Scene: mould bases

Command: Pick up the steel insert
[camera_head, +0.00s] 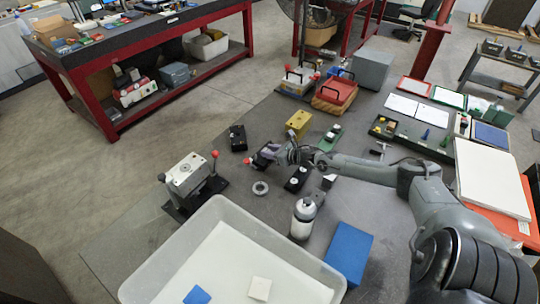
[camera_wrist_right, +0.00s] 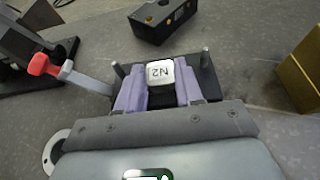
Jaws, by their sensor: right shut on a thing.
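The steel insert (camera_wrist_right: 160,72) is a small pale block marked "N2", seen in the right wrist view. It sits at a black mould base (camera_wrist_right: 204,76) with upright pins at its corners. My right gripper (camera_wrist_right: 159,92) has its purple fingers shut on the insert, one on each side. I cannot tell whether the insert is lifted off the base. In the head view my right gripper (camera_head: 267,153) is over the black base near the middle of the table, and the insert is mostly hidden there. My left gripper is not in view.
A black block (camera_head: 237,138) and a yellow block (camera_head: 298,121) are beyond. A metal ring (camera_head: 260,188), a white bottle (camera_head: 303,218) and a large pale bin (camera_head: 152,278) lie nearer, beside a blue block (camera_head: 348,253).

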